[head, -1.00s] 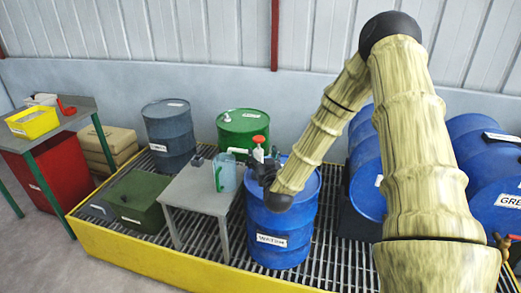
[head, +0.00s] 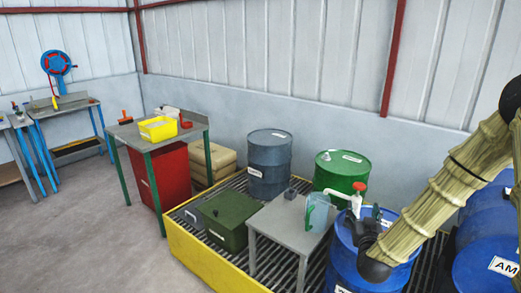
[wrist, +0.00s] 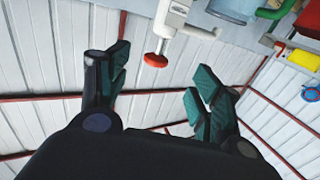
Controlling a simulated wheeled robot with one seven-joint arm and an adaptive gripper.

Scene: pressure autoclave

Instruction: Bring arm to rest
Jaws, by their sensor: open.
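My gripper (head: 368,228) is at the end of my bamboo-patterned arm, over the blue drum (head: 345,262) at the lower right of the head view. In the wrist view my gripper (wrist: 155,90) shows two dark green fingers spread apart, with nothing between them. A white pump with a red knob (head: 359,188) stands beside the gripper on the drum. In the wrist view the red knob (wrist: 155,60) appears beyond the fingertips, apart from them. A clear bluish jug (head: 317,214) stands at the pump's spout on a grey table.
The grey table (head: 275,222) stands on a yellow-edged grated platform (head: 205,262). A green box (head: 228,218), a green drum (head: 340,172) and a grey drum (head: 269,165) surround it. More blue drums (head: 490,270) are at the right. The floor at left is clear.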

